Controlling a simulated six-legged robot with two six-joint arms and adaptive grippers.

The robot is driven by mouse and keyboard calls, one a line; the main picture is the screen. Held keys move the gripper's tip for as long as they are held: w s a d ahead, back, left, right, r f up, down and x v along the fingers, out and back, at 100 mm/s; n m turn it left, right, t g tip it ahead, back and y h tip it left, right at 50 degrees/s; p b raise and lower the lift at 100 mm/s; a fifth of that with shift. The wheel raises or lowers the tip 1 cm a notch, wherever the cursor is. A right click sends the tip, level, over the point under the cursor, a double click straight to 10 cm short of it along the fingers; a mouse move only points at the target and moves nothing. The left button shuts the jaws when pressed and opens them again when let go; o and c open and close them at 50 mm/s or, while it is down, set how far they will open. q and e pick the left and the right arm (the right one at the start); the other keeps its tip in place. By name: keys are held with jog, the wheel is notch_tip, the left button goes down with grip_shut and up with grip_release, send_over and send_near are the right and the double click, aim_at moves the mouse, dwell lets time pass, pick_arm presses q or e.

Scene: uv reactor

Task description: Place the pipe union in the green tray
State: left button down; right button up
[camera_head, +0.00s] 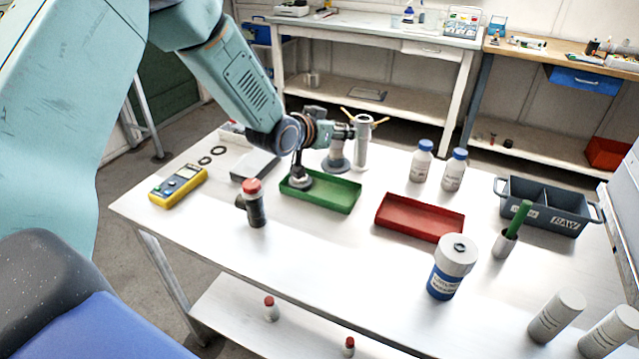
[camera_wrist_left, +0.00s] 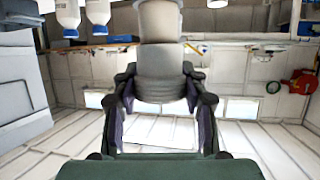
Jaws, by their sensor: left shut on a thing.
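The green tray (camera_head: 330,193) lies on the near white table, left of the red tray. My left gripper (camera_head: 343,131) reaches across just beyond its far side, pointing away. It is shut on a grey, ribbed round piece that I take to be the pipe union (camera_head: 338,155); this has a wide, flared lower end. In the left wrist view the union (camera_wrist_left: 162,75) sits between the two fingers of the gripper (camera_wrist_left: 163,100). I cannot tell whether its lower end touches the table. A dark-stemmed thing with a round grey base (camera_head: 299,181) stands at the tray's left end.
A silver post with brass arms (camera_head: 361,145) stands close right of the gripper. A dark red-capped fitting (camera_head: 255,206), yellow meter (camera_head: 178,185), red tray (camera_head: 420,217), two white bottles (camera_head: 421,161), blue-banded jar (camera_head: 451,268) and grey crate (camera_head: 543,208) surround it. The front centre is clear.

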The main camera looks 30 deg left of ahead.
aim_at(335, 166)
pick_arm(q)
jog(key=f, duration=0.2)
jog(key=d+f, duration=0.1)
jog(key=f, duration=0.1)
jog(key=shift+s+d, duration=0.1)
jog(key=shift+s, duration=0.25)
jog(key=f, duration=0.4)
jog(key=shift+w+a+f, duration=0.2)
jog(key=shift+w+a, duration=0.05)
jog(key=shift+a, duration=0.1)
jog(key=shift+s+f, duration=0.1)
jog(key=shift+f, duration=0.15)
jog(key=shift+d, duration=0.25)
jog(key=shift+a+f+b, duration=0.1)
jog(key=shift+f+b, duration=0.2)
jog(key=shift+b, duration=0.1)
jog(key=c, duration=1.1)
grip_release()
jog(key=shift+a, duration=0.1)
jog(key=o, duration=0.4)
jog(key=shift+r, duration=0.2)
jog(key=shift+d, duration=0.2)
pick_arm(e)
jog(key=shift+s+d+f, duration=0.3)
jog(key=shift+d+f, duration=0.1)
jog(key=shift+f, duration=0.05)
